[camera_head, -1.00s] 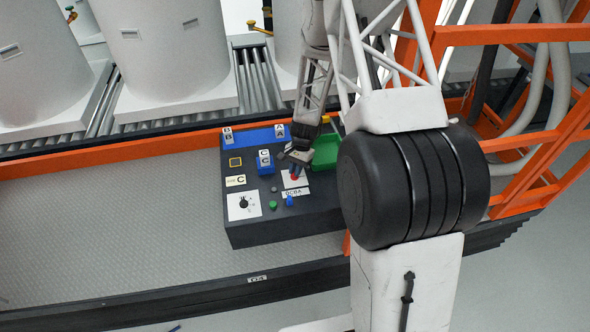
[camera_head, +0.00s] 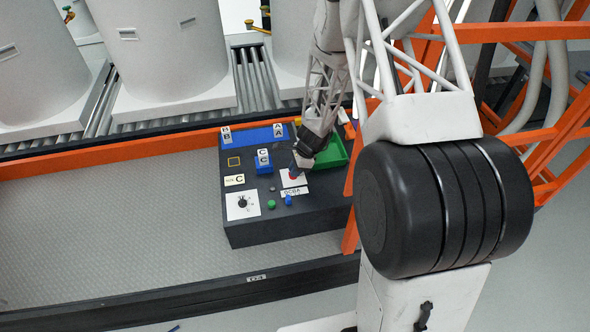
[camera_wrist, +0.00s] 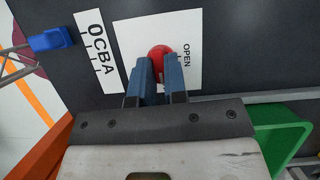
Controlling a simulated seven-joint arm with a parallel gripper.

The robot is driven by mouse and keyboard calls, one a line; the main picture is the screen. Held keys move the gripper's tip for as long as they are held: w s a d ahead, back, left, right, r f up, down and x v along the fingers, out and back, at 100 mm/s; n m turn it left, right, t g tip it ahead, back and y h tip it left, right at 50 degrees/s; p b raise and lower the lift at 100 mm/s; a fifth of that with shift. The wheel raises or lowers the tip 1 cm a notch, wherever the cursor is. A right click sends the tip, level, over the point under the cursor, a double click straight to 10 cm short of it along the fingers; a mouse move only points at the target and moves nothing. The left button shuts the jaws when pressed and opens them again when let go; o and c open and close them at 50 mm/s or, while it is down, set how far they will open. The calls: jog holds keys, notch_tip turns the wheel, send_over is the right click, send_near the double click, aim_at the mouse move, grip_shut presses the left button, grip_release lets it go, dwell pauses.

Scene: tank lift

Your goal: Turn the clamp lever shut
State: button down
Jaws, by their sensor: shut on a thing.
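The clamp lever shows as a round red knob (camera_wrist: 160,52) over a white plate (camera_wrist: 187,30) printed OPEN. In the head view the plate (camera_head: 289,182) lies on top of the dark console (camera_head: 240,165). My gripper (camera_wrist: 158,62) has its two blue fingers on either side of the red knob and is shut on it. The lever's arm below the knob is hidden by the fingers. In the head view my gripper (camera_head: 298,168) covers most of the knob.
Beside the plate are a strip lettered OCBA (camera_wrist: 98,50) and a blue handle (camera_wrist: 50,40). A green bin (camera_head: 331,154) stands close to the right. The console also has a blue block marked C (camera_head: 264,162), a dial (camera_head: 243,204) and a green button (camera_head: 271,204).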

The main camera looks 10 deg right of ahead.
jog(key=shift+s+m, duration=0.1)
jog(key=shift+m, duration=0.2)
jog(key=c, duration=1.2)
grip_release()
jog(key=shift+o, duration=0.2)
jog(key=v, duration=0.7)
jog(key=shift+r, duration=0.35)
jog(key=shift+d, duration=0.15)
jog(key=shift+r, duration=0.1)
